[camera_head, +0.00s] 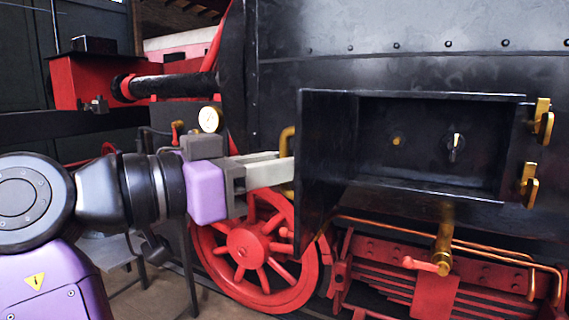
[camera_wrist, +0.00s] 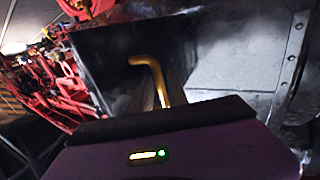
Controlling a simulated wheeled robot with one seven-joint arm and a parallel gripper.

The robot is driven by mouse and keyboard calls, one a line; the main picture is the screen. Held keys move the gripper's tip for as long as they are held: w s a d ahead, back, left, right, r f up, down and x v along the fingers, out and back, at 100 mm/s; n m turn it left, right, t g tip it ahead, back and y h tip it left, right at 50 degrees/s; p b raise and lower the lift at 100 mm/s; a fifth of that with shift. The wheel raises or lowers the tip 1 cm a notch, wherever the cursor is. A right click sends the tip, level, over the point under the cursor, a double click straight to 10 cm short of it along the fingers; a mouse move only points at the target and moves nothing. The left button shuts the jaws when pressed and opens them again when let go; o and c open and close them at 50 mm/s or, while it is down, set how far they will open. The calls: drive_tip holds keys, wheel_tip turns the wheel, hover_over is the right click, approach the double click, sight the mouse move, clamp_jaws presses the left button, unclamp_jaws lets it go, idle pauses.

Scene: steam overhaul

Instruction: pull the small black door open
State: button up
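The small black door (camera_head: 325,150) stands swung well out from the left edge of its box (camera_head: 430,187), and the box's inside is in plain view. Its brass handle (camera_head: 288,143) is on the door's outer face, turned left. My gripper (camera_head: 287,168) reaches it from the left, with its grey fingers across the handle. In the wrist view the bent brass handle (camera_wrist: 155,72) rises from between my fingers (camera_wrist: 162,95), which look closed on it. The dark door face (camera_wrist: 105,65) lies behind it. The exact contact is partly hidden.
Two brass brackets (camera_head: 541,122) are at the box's right edge. Below are a red wheel (camera_head: 240,245), copper pipes (camera_head: 480,247) and a brass valve (camera_head: 443,245). A red buffer beam (camera_head: 80,80) and gauge (camera_head: 210,119) stand near my arm at the left.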

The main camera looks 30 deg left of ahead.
drive_tip(key=shift+s, duration=0.1)
drive_tip(key=b+v, duration=0.1)
drive_tip(key=v, duration=0.6)
drive_tip(key=shift+s+a, duration=0.15)
drive_tip(key=shift+s, duration=0.1)
drive_tip(key=shift+r, duration=0.1)
